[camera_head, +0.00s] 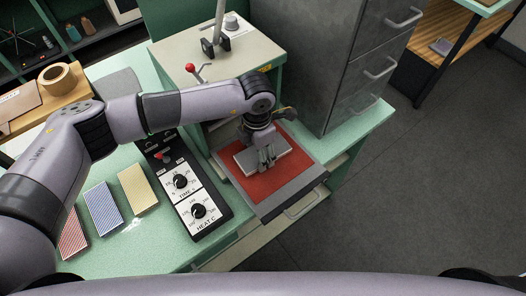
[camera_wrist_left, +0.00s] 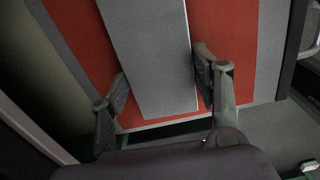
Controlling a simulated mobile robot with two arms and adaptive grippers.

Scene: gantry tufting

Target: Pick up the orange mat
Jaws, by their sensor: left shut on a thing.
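The orange-red mat (camera_head: 282,181) lies flat in the pulled-out grey drawer tray (camera_head: 293,205) of the press. It also shows in the left wrist view (camera_wrist_left: 238,45), on both sides of a grey block. The flat grey block (camera_head: 244,159) lies over the middle of the mat. My left gripper (camera_head: 267,157) reaches down over the tray from above. In the left wrist view its two fingers (camera_wrist_left: 160,92) are on either side of the grey block (camera_wrist_left: 150,60) and shut on it. Whether block and mat are joined cannot be told. My right gripper is not in view.
A control box (camera_head: 189,193) with dials stands left of the tray. Striped red (camera_head: 72,238), blue (camera_head: 103,208) and yellow (camera_head: 138,188) cards lie on the green bench. A grey cabinet (camera_head: 335,70) stands close behind. Open floor is on the right.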

